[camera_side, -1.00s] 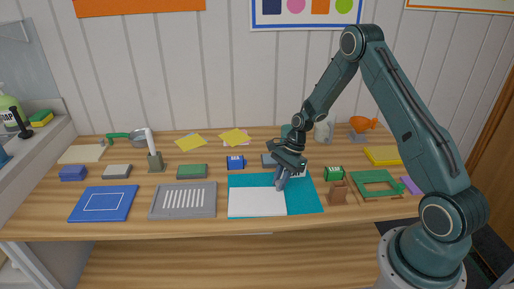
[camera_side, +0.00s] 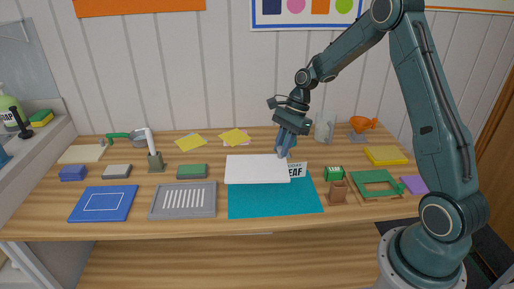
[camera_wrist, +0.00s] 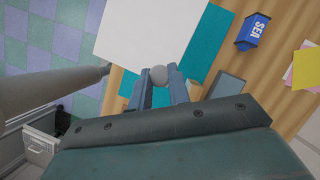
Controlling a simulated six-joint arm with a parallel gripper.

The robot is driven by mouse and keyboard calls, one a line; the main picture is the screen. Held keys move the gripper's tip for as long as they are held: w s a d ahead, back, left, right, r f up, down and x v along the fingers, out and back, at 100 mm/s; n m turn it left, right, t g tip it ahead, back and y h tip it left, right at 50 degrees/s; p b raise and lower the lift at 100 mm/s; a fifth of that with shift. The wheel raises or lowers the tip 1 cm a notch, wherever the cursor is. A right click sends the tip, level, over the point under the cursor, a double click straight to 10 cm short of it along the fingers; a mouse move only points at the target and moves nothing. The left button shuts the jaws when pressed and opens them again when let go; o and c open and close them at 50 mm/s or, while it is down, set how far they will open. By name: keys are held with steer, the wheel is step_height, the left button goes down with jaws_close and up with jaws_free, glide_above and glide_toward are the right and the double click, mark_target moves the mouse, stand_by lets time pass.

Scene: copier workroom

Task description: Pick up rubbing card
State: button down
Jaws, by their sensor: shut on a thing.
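The rubbing card appears to be the white sheet (camera_side: 255,168), flat and rectangular, held above the teal mat (camera_side: 275,200). My gripper (camera_side: 284,153) is shut at the card's back right edge. In the wrist view the white card (camera_wrist: 150,28) extends away from my fingers (camera_wrist: 158,88), with the teal mat (camera_wrist: 207,42) below it. A small grey round knob (camera_wrist: 159,75) shows between my fingertips at the card's edge. The exact contact is partly hidden by the fingers.
A block lettered "EAF" (camera_side: 294,171) stands behind the mat, partly hidden. Left are a grey slotted plate (camera_side: 183,200) and blue board (camera_side: 104,204); right are a brown holder (camera_side: 337,193) and green frame (camera_side: 377,184).

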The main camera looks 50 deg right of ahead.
step_height(320, 180, up, 6)
steer(key=shift+r, duration=0.25)
stand_by(0.5)
